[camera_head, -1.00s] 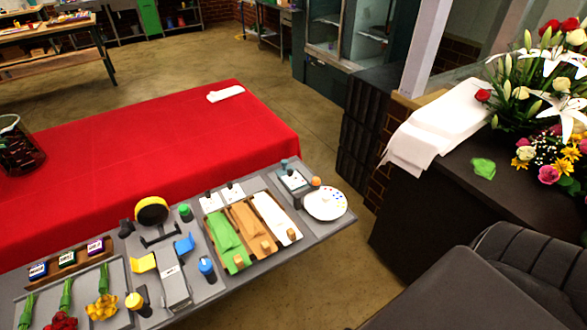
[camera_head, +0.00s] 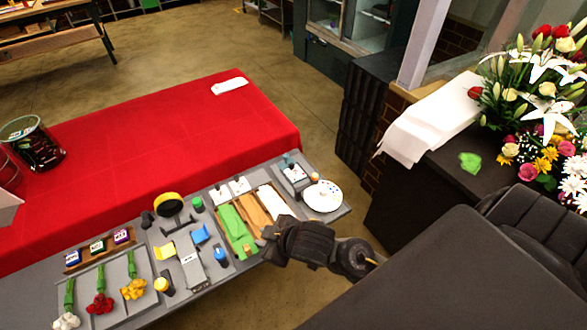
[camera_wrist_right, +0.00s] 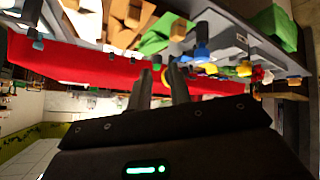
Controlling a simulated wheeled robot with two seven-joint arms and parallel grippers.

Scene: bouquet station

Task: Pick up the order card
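Small white cards stand by the paper tray: two (camera_head: 240,185) behind it, and one in a small dark holder (camera_head: 295,173) at the table's right end. I cannot tell which is the order card. My right gripper (camera_head: 264,240) is at the front edge of the grey table, by the near end of the paper tray and apart from the cards. In the right wrist view its two fingers (camera_wrist_right: 158,78) are spread with nothing between them. My left gripper is not in view.

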